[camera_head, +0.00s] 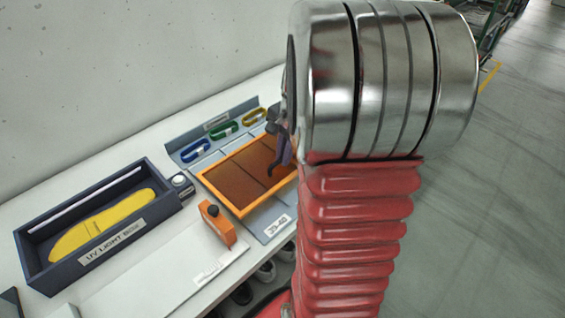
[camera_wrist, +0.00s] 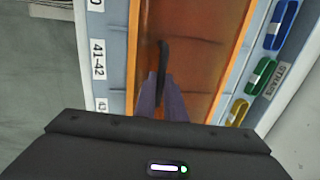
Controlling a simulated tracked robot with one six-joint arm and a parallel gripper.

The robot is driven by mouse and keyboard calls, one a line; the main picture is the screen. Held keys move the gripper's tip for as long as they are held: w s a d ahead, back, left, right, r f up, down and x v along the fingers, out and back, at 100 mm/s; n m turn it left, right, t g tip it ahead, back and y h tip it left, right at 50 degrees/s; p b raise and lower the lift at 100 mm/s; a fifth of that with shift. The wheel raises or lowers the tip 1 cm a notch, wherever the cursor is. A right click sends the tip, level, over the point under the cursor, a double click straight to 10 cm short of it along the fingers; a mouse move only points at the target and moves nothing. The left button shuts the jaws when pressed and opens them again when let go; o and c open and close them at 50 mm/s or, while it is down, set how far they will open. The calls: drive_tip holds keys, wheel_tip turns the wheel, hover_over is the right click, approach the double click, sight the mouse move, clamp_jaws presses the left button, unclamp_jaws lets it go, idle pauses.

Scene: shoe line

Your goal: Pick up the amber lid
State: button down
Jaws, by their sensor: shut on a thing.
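The amber lid (camera_head: 238,176) is a see-through brown-orange panel with an orange frame. It lies over the grey-blue tray (camera_head: 272,228) in the head view, and it fills the middle of the wrist view (camera_wrist: 195,50). A dark upright handle (camera_wrist: 163,62) stands on the lid. My gripper (camera_head: 281,160) is at the lid's right part in the head view, with its purple-grey fingers (camera_wrist: 163,92) shut on the handle. My arm hides the lid's right end in the head view. I cannot tell whether the lid is raised off the tray.
Blue (camera_head: 195,151), green (camera_head: 224,130) and yellow (camera_head: 255,116) straps lie along the tray's back. A dark UV light box (camera_head: 100,245) with a yellow insole (camera_head: 103,224) stands at left. An orange block (camera_head: 217,224) with a black knob sits in front of the lid.

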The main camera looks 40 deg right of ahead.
wheel_tip(320, 180, up, 6)
drive_tip(key=shift+r, duration=0.3)
drive_tip(key=shift+s, duration=0.1)
idle(0.5)
